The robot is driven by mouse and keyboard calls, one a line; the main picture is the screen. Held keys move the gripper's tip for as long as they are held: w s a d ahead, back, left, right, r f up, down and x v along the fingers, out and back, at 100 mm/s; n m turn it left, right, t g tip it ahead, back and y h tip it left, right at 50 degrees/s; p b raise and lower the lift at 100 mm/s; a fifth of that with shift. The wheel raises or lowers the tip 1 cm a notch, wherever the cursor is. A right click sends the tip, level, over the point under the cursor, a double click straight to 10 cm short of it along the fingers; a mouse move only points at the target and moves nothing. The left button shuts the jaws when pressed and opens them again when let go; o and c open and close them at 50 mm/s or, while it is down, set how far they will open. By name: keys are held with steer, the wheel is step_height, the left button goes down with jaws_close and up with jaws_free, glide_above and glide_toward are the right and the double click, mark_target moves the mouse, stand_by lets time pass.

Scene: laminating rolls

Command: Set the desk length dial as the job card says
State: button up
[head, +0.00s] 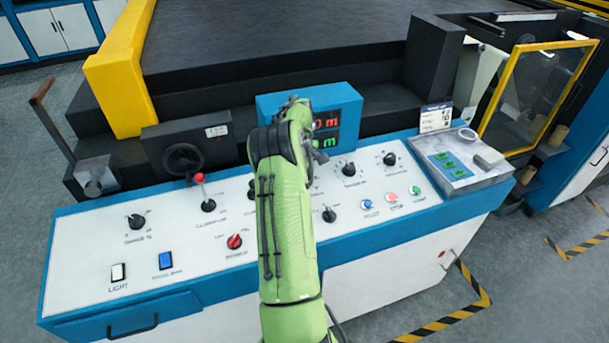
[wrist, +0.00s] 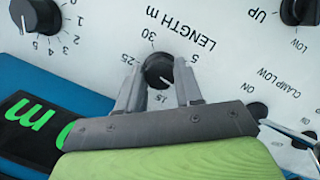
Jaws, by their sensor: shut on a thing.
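The length dial (wrist: 157,68) is a black round knob on the white panel, with a scale printed "LENGTH m". Labels 5, 30, 25 and 15 show around it. My gripper (wrist: 159,74) is shut on the knob, one grey finger on each side. A white pointer mark seems to face the 15 side, but its exact setting is hard to read. In the head view my green arm hides the dial and fingertips. The likely job card (head: 435,118) stands at the desk's right end, its writing too small to read.
A display (head: 330,122) with red and green digits is partly hidden behind my arm. In the wrist view, another numbered knob (wrist: 35,14) is at upper left and an UP/LOW knob (wrist: 298,10) at upper right. Other knobs, a red-topped lever (head: 199,179) and coloured buttons (head: 390,196) surround my arm.

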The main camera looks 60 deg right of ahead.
steer(key=o, duration=1)
steer(key=shift+o, duration=0.2)
step_height(320, 180, up, 16)
steer(key=w+a+p, duration=0.1)
steer(key=p, duration=0.2)
steer(key=shift+w+a+f, duration=0.2)
steer(key=shift+w, duration=0.05)
